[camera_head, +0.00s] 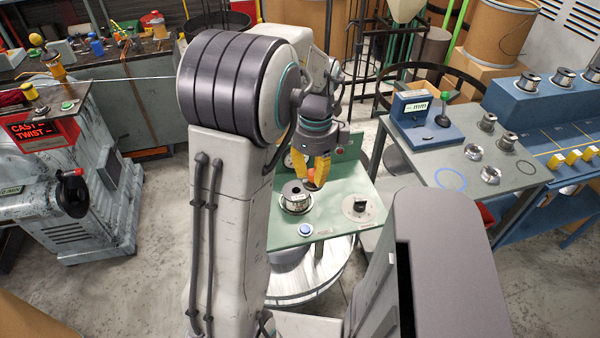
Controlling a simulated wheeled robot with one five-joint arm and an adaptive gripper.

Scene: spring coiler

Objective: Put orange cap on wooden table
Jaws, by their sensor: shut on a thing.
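My gripper (314,176) has yellow fingers and points down over a green panel (325,217). Its fingers are shut on a small orange-red thing, the orange cap (311,178), mostly hidden by the fingers. The cap is held above the panel, close to a silver spool (296,197). A long table with a dark top (130,68) stands at the back left with several small items on it. I cannot tell for sure whether it is the wooden table.
A grey machine (75,185) with a red display stands at the left. A workbench (450,165) at the right carries spools and a blue scale (425,125). The panel also holds a blue button (306,229) and a dark knob (359,206). Bare floor (150,235) lies left of my arm.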

